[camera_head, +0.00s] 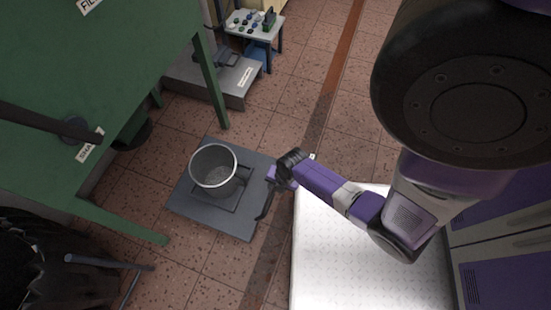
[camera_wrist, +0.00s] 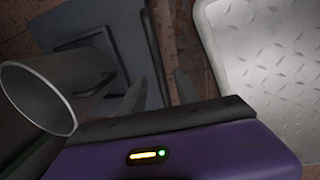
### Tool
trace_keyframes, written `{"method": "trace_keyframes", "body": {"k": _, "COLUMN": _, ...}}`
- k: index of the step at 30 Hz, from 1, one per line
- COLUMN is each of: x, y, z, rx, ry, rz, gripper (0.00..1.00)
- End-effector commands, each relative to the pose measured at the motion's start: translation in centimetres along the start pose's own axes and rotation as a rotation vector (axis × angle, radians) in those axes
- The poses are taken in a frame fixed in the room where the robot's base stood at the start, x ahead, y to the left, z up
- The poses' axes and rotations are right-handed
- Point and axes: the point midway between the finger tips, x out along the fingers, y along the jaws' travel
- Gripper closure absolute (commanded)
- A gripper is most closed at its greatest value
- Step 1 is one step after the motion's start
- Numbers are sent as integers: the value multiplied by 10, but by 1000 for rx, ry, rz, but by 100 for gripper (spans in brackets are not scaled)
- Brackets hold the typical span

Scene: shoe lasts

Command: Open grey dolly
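A flat grey square platform (camera_head: 190,205), which looks like the grey dolly, lies low on the tiled floor. It also shows at the upper left of the wrist view (camera_wrist: 150,65). A grey metal pot (camera_head: 215,172) stands upright on it, and its rim shows at the left of the wrist view (camera_wrist: 35,95). My gripper (camera_head: 265,205) is by the right edge of the platform in the head view. I cannot tell whether a finger touches the platform.
A white diamond-plate surface (camera_head: 365,250) lies under my arm at the right. A green table (camera_head: 90,90) stands at the left, with a leg near the platform. A small table with several small items (camera_head: 252,30) and a grey step (camera_head: 235,85) are behind. Purple cabinets (camera_head: 500,275) stand lower right.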

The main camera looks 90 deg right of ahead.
Motion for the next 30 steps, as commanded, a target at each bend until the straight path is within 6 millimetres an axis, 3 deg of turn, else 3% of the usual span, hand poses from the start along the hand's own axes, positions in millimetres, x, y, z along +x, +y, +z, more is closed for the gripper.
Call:
{"method": "trace_keyframes", "body": {"k": 3, "x": -23, "y": 0, "z": 0, "rx": -2, "ry": -1, "rz": 0, "gripper": 62}}
{"method": "trace_keyframes", "body": {"k": 9, "x": -38, "y": 0, "z": 0, "rx": 0, "ry": 0, "rz": 0, "gripper": 62}}
{"method": "trace_keyframes", "body": {"k": 30, "x": -39, "y": 0, "z": 0, "rx": 14, "ry": 0, "rz": 0, "gripper": 62}}
